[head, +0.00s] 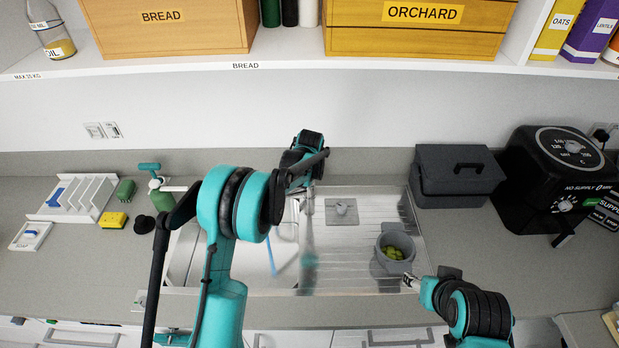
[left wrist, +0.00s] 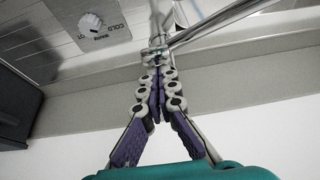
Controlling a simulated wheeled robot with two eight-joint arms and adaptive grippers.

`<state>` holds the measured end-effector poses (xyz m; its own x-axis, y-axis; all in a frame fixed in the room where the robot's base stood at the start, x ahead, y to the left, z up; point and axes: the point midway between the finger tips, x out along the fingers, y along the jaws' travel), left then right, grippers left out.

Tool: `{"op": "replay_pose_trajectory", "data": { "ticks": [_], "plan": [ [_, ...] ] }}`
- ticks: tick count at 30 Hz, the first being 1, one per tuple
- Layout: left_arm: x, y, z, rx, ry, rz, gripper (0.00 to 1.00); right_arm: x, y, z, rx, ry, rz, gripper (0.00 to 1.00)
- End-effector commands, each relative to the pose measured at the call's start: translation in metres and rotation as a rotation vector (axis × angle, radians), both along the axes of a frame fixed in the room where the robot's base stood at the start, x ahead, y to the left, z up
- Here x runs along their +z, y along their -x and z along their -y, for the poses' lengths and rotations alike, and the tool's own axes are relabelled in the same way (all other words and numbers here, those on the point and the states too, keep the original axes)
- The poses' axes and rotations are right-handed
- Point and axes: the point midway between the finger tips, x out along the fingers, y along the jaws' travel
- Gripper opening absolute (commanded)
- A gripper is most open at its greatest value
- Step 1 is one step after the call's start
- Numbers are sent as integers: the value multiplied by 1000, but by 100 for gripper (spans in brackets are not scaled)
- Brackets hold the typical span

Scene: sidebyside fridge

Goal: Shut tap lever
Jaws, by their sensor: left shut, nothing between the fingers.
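In the left wrist view, my left gripper (left wrist: 157,68) is shut and empty. Its tips are at the chrome tap (left wrist: 155,54), touching it or just short of it; I cannot tell which. A thin chrome bar (left wrist: 215,22) runs from there to the upper right; I cannot tell whether it is the lever or the spout. In the head view, my left arm hides the tap and its own fingertips. A thin blue streak (head: 271,256), perhaps running water, shows over the sink basin (head: 250,277). My right gripper (head: 409,281) is beside the grey pot; its opening is unclear.
A dial (left wrist: 91,25) marked with temperature words sits on the drainer. A grey pot (head: 382,268) with green pieces stands on the drainer's right. A grey box (head: 455,185) and black appliance (head: 556,175) stand right; a rack (head: 75,196) and yellow sponge (head: 113,220) lie left. A shelf (head: 290,66) overhangs.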

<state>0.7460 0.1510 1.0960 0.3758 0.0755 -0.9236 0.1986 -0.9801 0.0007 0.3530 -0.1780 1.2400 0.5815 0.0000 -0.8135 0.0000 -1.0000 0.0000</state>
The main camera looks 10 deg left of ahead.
Motion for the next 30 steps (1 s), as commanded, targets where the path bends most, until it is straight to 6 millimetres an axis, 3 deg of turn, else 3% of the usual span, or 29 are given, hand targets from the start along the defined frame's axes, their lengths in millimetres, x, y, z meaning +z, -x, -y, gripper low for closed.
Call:
{"op": "replay_pose_trajectory", "data": {
  "ticks": [1, 3, 12, 25, 30],
  "plan": [
    [-11, 5, 1, -2, -8, 34, 0, -16, 0, 0, 0, 0, 0, 51],
    [-16, 8, 2, -1, -17, 84, 0, -26, 0, 0, 0, 0, 0, 51],
    [-30, 17, 3, -1, -42, 207, 0, -53, 0, 0, 0, 0, 0, 51],
    [-31, 20, 4, 0, -42, 205, 0, -56, 0, 0, 0, 0, 0, 51],
    [-14, 24, 2, 0, -42, 205, 0, -46, 0, 0, 0, 0, 0, 51]
  ]
}}
